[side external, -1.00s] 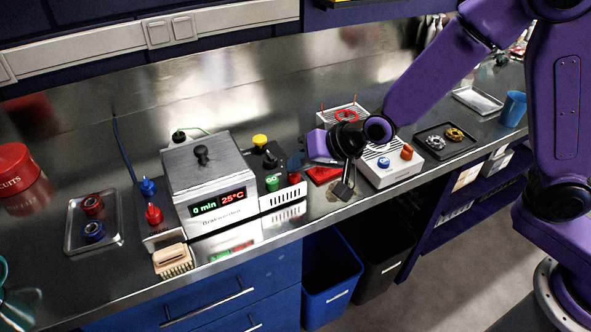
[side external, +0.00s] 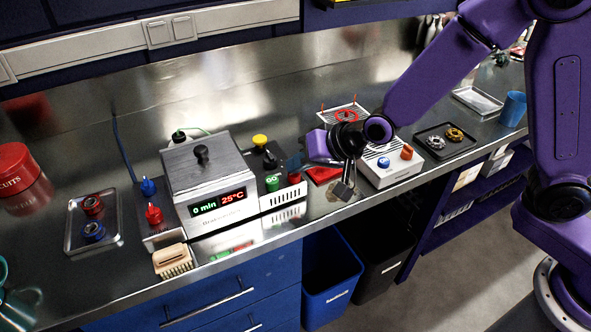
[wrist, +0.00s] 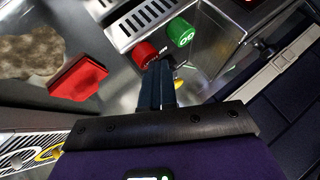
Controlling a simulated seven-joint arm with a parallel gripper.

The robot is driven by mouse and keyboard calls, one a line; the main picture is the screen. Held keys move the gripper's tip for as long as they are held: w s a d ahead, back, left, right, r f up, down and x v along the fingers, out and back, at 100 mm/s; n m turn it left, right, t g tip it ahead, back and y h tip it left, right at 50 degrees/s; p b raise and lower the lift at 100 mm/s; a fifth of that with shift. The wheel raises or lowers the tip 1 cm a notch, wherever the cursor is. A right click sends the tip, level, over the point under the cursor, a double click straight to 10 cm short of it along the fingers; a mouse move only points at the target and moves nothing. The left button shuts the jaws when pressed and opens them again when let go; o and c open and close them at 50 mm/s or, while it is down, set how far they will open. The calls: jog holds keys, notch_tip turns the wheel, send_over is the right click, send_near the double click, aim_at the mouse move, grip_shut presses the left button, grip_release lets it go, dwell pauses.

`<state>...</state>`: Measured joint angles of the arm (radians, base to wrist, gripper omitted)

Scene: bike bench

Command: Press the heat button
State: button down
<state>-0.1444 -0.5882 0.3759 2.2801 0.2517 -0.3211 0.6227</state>
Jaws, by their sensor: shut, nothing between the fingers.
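The grey heated box (side external: 208,170) has a front display reading "0 min" and "25°C". A red button (side external: 153,214) and a blue button (side external: 148,187) stand on the panel at its left. On the panel at its right are a green GO button (side external: 272,183), another red button (side external: 294,178) and a yellow button (side external: 259,141). No label marked heat is readable. My gripper (side external: 343,190) is shut and empty, right of the box and above the bench. In the wrist view its fingertips (wrist: 158,68) appear just below the right panel's red button (wrist: 145,53), beside GO (wrist: 181,32); the gap is unclear.
A red block (wrist: 78,78) lies near my gripper. A white device (side external: 390,172) with blue and orange knobs stands to the right. A tray (side external: 72,236) with red and blue rings and a brush (side external: 174,262) are at left. The bench front edge is close.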

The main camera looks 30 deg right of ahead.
aim_at(300, 175)
jog(key=shift+f, duration=0.2)
jog(key=shift+d+f, duration=0.1)
jog(key=shift+f, duration=0.3)
jog(key=shift+s, duration=0.1)
dwell(0.4)
jog(key=shift+s+r, duration=0.1)
jog(key=shift+r, duration=3.4)
